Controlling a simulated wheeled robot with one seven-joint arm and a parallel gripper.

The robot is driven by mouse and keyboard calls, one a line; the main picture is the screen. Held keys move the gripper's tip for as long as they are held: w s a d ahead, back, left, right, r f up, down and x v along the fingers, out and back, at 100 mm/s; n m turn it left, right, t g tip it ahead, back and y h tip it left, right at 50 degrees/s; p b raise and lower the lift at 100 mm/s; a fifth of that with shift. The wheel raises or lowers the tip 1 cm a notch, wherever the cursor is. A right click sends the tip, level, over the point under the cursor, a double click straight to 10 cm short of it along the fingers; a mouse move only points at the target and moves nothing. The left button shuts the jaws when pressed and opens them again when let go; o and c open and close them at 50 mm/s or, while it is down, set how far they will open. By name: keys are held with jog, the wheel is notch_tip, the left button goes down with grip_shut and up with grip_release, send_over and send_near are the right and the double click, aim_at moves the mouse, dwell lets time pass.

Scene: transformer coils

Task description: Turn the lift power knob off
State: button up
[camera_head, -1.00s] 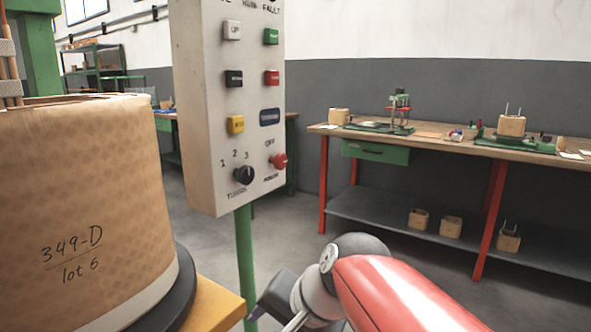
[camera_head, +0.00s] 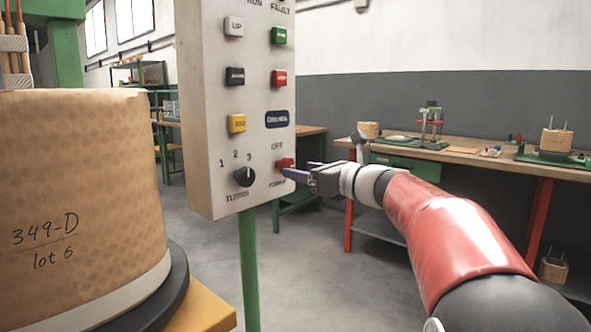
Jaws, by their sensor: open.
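The control panel (camera_head: 211,125) stands on a green post in the middle left of the view. A red knob (camera_head: 284,163) is at the panel's lower right, under the label "OFF"; the label below it is hard to read. My gripper (camera_head: 290,173) is at the knob, coming from the right, with its purple-grey fingers pointing at the panel. The fingertips overlap the knob's lower right side in the picture; I cannot tell whether they touch it. The gripper is open, and part of the knob is hidden behind the fingers.
A black selector knob (camera_head: 243,176) marked 1, 2, 3 sits left of the red knob. Several coloured push buttons are above. A large wrapped coil (camera_head: 85,200) stands at the left. A workbench (camera_head: 450,152) with coil parts runs along the back right.

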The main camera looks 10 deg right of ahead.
aim_at(286, 162)
jog(key=shift+x, duration=1.55)
jog(key=c, duration=1)
jog(key=shift+f, duration=0.1)
jog(key=shift+n+b, duration=6.15)
jog(key=shift+n, duration=2.85)
